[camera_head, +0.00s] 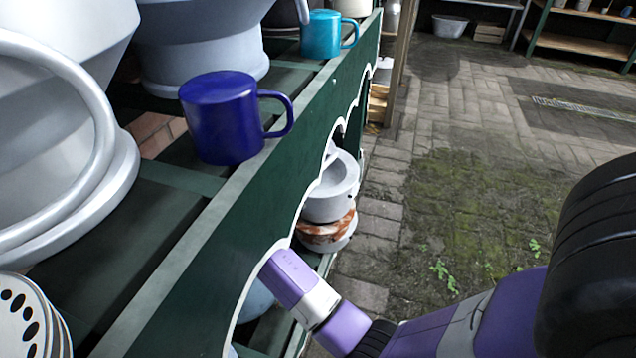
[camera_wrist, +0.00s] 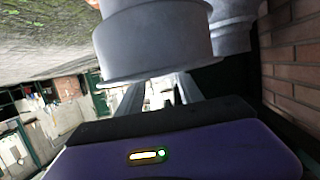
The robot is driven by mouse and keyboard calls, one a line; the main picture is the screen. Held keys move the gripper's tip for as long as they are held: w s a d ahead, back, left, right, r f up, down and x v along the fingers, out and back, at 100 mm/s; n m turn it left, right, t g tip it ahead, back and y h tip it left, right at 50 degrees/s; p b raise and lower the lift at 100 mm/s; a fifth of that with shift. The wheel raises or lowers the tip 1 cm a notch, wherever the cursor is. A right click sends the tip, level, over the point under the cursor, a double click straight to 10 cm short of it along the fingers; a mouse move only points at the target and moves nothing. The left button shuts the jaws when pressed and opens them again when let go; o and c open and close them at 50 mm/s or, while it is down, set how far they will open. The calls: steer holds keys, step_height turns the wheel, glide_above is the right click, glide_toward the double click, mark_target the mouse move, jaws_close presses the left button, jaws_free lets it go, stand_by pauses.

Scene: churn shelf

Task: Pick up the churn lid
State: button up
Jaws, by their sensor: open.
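In the wrist view, a smooth grey round metal piece (camera_wrist: 155,42), which looks like the churn lid, fills the upper middle, just beyond the fingertips. My gripper (camera_wrist: 158,88) is open, its two fingers pointing toward this piece. I cannot tell whether they touch it. In the head view, my gripper's purple housing (camera_head: 290,278) reaches under the scalloped shelf edge, and its fingers are hidden. A pale blue-grey surface (camera_head: 256,302) shows partly behind that edge, beside the housing.
The green shelf board (camera_head: 215,250) runs above my gripper. A dark blue mug (camera_head: 222,118) and a teal mug (camera_head: 320,36) stand on the upper shelf. Grey and rusty round pieces (camera_head: 330,190) are stacked lower down. A brick wall (camera_wrist: 295,60) is close at right. The paved floor is clear.

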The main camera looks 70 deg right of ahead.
steer(key=b+x, duration=0.2)
steer(key=x, duration=0.2)
steer(key=shift+s+d, duration=0.1)
steer(key=shift+d, duration=0.3)
jaws_close()
stand_by(0.9)
steer(key=shift+r, duration=0.15)
